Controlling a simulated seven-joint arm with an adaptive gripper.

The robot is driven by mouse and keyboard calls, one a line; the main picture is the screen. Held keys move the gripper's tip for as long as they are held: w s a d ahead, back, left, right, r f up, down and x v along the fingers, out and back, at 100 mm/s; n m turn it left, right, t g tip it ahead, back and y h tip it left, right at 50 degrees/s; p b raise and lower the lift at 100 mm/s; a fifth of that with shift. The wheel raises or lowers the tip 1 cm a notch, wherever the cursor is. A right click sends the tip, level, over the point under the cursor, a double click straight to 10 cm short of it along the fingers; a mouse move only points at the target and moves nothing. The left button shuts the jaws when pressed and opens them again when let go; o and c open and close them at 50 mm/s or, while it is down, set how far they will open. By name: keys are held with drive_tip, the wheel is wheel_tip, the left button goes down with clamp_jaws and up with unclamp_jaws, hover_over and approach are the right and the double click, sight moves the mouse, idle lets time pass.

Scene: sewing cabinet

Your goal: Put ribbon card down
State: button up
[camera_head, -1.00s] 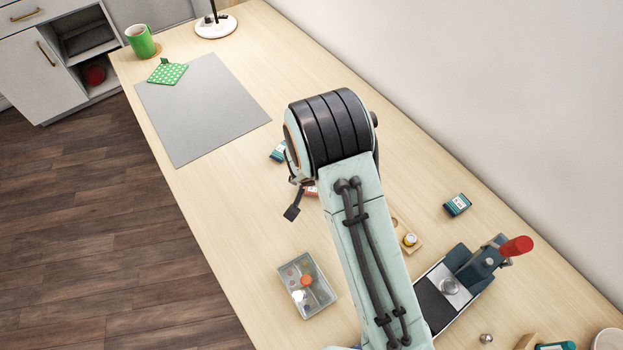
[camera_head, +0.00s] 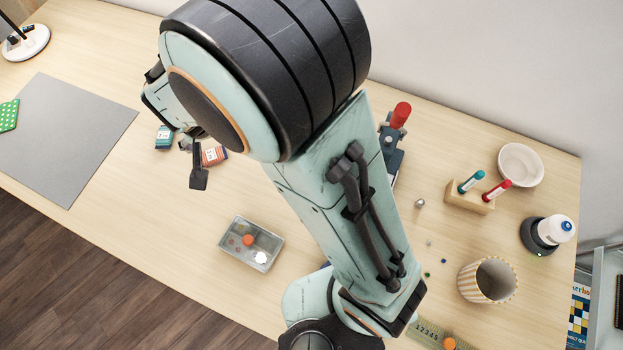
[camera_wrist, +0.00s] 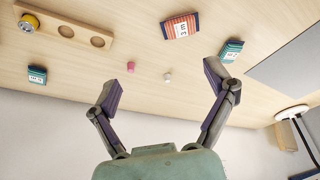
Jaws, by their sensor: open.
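My gripper (camera_wrist: 161,82) is open, with nothing between its fingers in the wrist view. In the head view one dark finger shows beside the cards, and the arm hides part of that area. An orange-red card with a white label (camera_wrist: 180,26) lies on the table beyond the fingertips; it also shows in the head view (camera_head: 214,156). A teal card (camera_wrist: 231,51) lies near it, close to one finger in the picture, and shows in the head view (camera_head: 164,137). Another teal card (camera_wrist: 37,75) lies at the wrist view's left. I cannot tell which is the ribbon card.
A grey mat (camera_head: 65,140) lies at the left of the table (camera_head: 150,235). A clear box of small items (camera_head: 251,243) stands near the front edge. A red-handled tool (camera_head: 401,117) stands behind my arm. A wooden holder with round hollows (camera_wrist: 66,31) and small spools lie near the cards.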

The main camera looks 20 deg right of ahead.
drive_tip(key=s+d+r+g, duration=0.1)
drive_tip(key=s+d+r, duration=0.2)
drive_tip(key=s, duration=0.4)
drive_tip(key=s+d+r+n+g, duration=0.1)
drive_tip(key=s+d+r, duration=0.2)
drive_tip(key=s+d, duration=0.2)
drive_tip(key=s+d+r+g+y, duration=0.1)
drive_tip(key=s+d+r+g, duration=0.1)
drive_tip(key=s, duration=0.7)
drive_tip(key=shift+s+d+r, duration=0.15)
drive_tip(key=shift+d+r, duration=0.7)
drive_tip(key=shift+d, duration=0.4)
